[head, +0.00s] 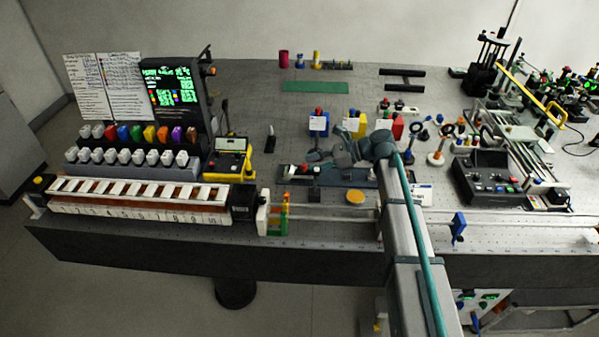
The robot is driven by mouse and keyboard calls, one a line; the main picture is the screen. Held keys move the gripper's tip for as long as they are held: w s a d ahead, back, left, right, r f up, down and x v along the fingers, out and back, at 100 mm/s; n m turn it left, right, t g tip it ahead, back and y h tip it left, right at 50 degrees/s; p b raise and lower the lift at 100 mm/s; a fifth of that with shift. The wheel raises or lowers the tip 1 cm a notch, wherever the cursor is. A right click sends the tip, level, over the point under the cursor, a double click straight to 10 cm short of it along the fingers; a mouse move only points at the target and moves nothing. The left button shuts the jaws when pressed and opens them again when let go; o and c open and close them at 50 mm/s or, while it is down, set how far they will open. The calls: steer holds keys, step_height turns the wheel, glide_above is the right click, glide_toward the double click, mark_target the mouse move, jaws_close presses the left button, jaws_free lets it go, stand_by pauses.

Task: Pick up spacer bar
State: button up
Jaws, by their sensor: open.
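My arm reaches over the bench from the front, and my gripper (318,157) is at its far left end, low over the middle of the bench. It is small and dark against dark parts, but the jaws look apart, with nothing seen between them. I cannot tell for certain which thing is the spacer bar. Two parallel black bars, a rear one (402,72) and a front one (404,88), lie at the back, well behind and right of my gripper. A small dark upright piece (270,131) stands left of my gripper.
A dark tray with small parts (298,171) is just below my gripper. A black control box (489,177) is at right. A green mat (315,87) lies at the back, with bare bench around it.

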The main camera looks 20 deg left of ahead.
mark_target(300, 167)
steer(key=p+x, duration=0.1)
steer(key=x, duration=0.3)
steer(key=shift+s+a, duration=0.15)
steer(key=shift+a, duration=0.05)
jaws_close()
